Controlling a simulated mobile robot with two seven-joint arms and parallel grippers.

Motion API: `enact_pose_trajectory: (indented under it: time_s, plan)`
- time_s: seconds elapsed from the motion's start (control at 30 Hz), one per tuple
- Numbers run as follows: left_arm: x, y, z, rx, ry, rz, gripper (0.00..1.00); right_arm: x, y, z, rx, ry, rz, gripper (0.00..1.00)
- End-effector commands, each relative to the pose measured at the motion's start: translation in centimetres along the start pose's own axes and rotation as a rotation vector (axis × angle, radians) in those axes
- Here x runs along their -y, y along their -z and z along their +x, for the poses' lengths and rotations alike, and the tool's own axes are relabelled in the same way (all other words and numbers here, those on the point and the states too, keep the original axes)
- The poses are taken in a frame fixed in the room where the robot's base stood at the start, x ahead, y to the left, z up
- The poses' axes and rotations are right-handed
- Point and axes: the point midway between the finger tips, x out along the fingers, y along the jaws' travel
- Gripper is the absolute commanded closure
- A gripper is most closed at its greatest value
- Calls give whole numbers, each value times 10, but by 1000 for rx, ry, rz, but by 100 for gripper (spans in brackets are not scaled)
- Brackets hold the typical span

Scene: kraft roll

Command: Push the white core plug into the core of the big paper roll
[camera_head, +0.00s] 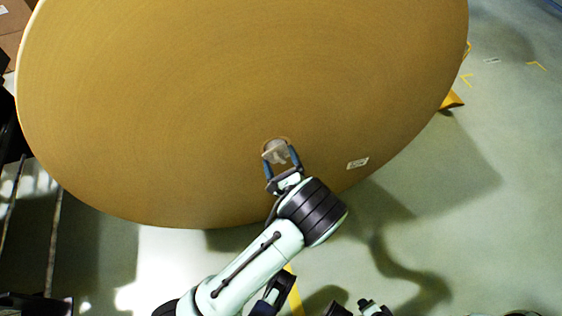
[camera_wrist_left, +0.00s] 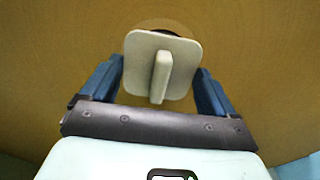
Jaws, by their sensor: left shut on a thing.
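The big paper roll (camera_head: 180,100) shows its broad brown end face, which fills much of the head view. The white core plug (camera_head: 274,150) is at the core (camera_head: 277,139), low on that face. In the left wrist view the plug (camera_wrist_left: 185,62) shows a square plate with an upright fin. A dark strip of the core opening shows above its top edge; the plate hides the rest. My left gripper (camera_head: 281,157) is shut on the plug, with a blue finger at each side. How deep the plug sits cannot be told. Dark parts at the bottom edge may include my right gripper, but its jaws are unclear.
A small white label (camera_head: 357,163) is on the roll face, right of the core. A yellow block (camera_head: 452,100) touches the floor by the roll's right edge. Open green floor (camera_head: 500,220) lies to the right. Dark equipment and boxes stand at the left.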

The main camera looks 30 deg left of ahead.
Motion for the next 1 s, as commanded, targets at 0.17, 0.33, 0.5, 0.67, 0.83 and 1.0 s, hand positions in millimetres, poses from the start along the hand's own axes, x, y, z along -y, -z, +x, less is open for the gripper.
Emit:
enact_pose_trajectory:
  time_s: [0.17, 0.33, 0.5, 0.67, 0.83, 1.0]
  plan:
    - [0, 0, 6, 1, 0, -1, 61, 0, 0, 0, 0, 0, 0, 51]
    - [0, 0, 7, 0, 1, -1, 61, 0, 0, 0, 0, 0, 0, 51]
    - [0, 0, 7, 1, 1, -1, 61, 0, 0, 0, 0, 0, 0, 51]
    - [0, 0, 8, 1, 1, -1, 61, 0, 0, -1, 0, 0, 0, 51]
    - [0, -1, 13, 1, 0, 0, 61, 0, 0, -1, 0, 0, 0, 51]
    - [0, -1, 18, 2, 0, -1, 61, 0, 0, -2, -1, 0, 0, 51]
